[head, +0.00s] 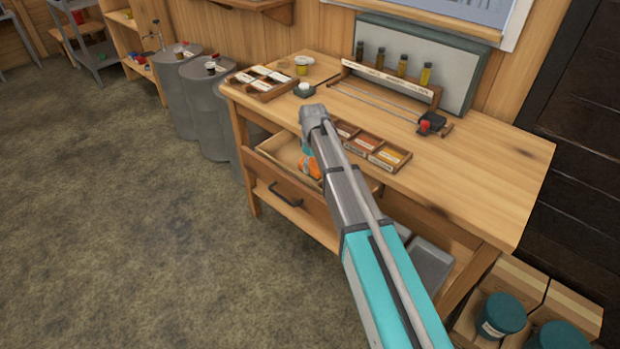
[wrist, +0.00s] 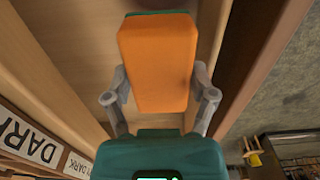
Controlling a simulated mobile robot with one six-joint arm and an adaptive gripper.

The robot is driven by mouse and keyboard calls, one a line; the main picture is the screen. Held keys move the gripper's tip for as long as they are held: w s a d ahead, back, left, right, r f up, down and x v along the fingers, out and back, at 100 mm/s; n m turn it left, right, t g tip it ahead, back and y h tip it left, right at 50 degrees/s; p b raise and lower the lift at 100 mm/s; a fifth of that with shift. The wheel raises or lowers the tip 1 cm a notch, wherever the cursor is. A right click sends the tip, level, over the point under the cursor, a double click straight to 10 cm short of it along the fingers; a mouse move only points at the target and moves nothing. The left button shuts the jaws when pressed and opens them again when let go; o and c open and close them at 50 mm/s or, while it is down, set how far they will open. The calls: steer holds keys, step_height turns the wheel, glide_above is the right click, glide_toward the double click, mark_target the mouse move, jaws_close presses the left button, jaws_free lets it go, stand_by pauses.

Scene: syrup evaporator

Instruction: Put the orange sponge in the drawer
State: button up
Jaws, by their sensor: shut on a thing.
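The orange sponge (wrist: 158,62) fills the middle of the wrist view, between the two grey fingers of my gripper (wrist: 160,92). My gripper is shut on it. In the head view the sponge (head: 309,166) shows as a small orange patch beside my arm, at the open drawer. The drawer (head: 277,152) is pulled out from the front of the wooden workbench, and part of it is hidden behind my arm. In the wrist view, wooden boards lie behind and beside the sponge. I cannot tell whether the sponge touches the drawer floor.
The workbench top (head: 480,150) carries label trays (head: 389,157), a rack of sample bottles (head: 390,80) and a small red-and-black device (head: 432,123). Metal drums (head: 205,105) stand to the left. The floor in front is clear.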

mark_target(311, 180)
steer(key=shift+w+a+f+b, duration=0.15)
steer(key=shift+w+f+b, duration=0.15)
steer(key=shift+w+f, duration=0.2)
steer(key=shift+f, duration=0.15)
steer(key=shift+w+a+f+b, duration=0.15)
steer(key=shift+w+f+b, duration=0.25)
steer(key=shift+f+b, duration=1.55)
steer(key=shift+b, duration=0.1)
steer(key=shift+f, duration=0.15)
steer(key=o, duration=1.1)
steer(key=shift+o, duration=0.2)
steer(key=shift+r, duration=0.2)
